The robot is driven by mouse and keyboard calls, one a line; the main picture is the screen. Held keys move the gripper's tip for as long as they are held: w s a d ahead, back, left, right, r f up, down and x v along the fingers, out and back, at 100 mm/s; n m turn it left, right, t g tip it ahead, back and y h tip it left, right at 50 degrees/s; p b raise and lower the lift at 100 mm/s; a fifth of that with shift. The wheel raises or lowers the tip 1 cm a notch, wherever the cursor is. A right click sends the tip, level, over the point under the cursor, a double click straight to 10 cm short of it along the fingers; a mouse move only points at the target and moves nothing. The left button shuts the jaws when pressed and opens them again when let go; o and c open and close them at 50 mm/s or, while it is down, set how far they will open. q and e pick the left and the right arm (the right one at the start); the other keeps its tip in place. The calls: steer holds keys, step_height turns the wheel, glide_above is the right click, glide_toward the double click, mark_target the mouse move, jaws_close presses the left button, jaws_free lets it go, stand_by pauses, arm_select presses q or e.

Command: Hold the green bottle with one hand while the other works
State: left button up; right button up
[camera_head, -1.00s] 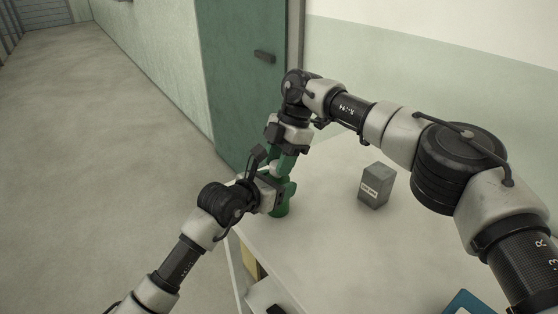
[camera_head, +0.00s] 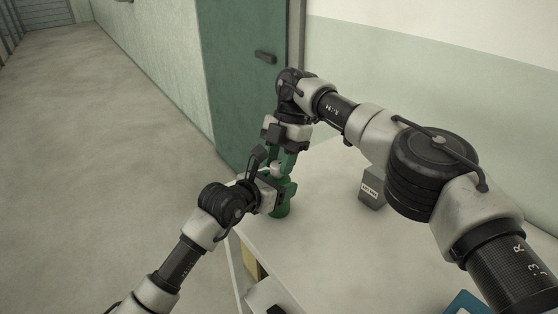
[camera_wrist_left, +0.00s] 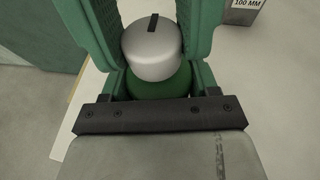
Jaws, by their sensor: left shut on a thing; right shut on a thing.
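The green bottle (camera_head: 281,211) stands upright near the far left corner of the white table. Its silver cap (camera_head: 276,169) also shows in the left wrist view (camera_wrist_left: 152,48), with a dark stripe on top. My left gripper (camera_head: 279,191) comes from the left and is shut on the bottle's body below the cap. My right gripper (camera_head: 281,163) reaches down from above, its green fingers shut on the cap. In the left wrist view green fingers flank the cap on both sides. Most of the bottle's body is hidden by the left gripper.
A grey labelled box (camera_head: 371,189) stands right of the bottle, partly behind my right arm. A blue object (camera_head: 464,303) lies at the table's near edge. The table (camera_head: 325,245) between them is clear. A green door (camera_head: 240,70) stands behind, with open floor at left.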

mark_target(279, 163)
steer(key=o, duration=0.9)
steer(key=shift+o, duration=0.2)
steer(key=shift+r, duration=0.1)
step_height(279, 163, up, 10)
arm_select(q)
steer(key=o, duration=1.1)
